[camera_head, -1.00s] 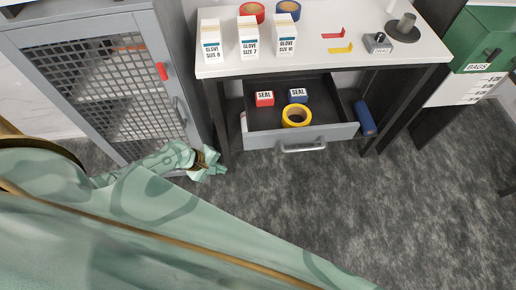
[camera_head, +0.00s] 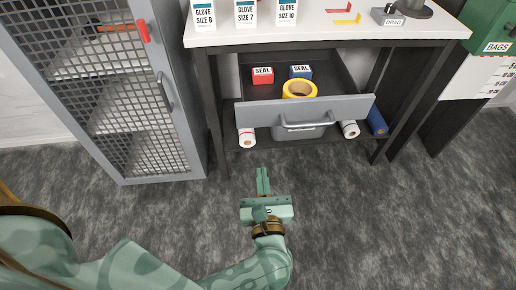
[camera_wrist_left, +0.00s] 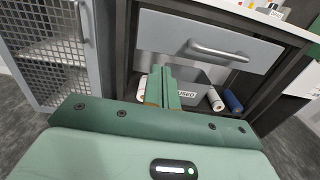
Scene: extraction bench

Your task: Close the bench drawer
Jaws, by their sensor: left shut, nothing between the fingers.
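The bench drawer (camera_head: 262,113) is pulled out below the white bench top. Its grey front carries a bar handle (camera_head: 309,125). Inside lie a red SEAL box (camera_head: 263,76), a blue SEAL box (camera_head: 300,73) and a yellow tape roll (camera_head: 299,89). My left gripper (camera_head: 262,172) is shut and empty, in front of and below the drawer front, left of the handle and apart from it. In the left wrist view its fingers (camera_wrist_left: 162,87) point toward the drawer front (camera_wrist_left: 165,36), with the handle (camera_wrist_left: 218,51) to their right. My right gripper is not in view.
A grey mesh cabinet (camera_head: 183,108) stands left of the bench (camera_head: 330,38). Under the drawer are a grey bin (camera_head: 290,133), white rolls (camera_head: 247,138) and a blue roll (camera_head: 377,122). Glove boxes (camera_head: 246,14) stand on top. The carpet in front is clear.

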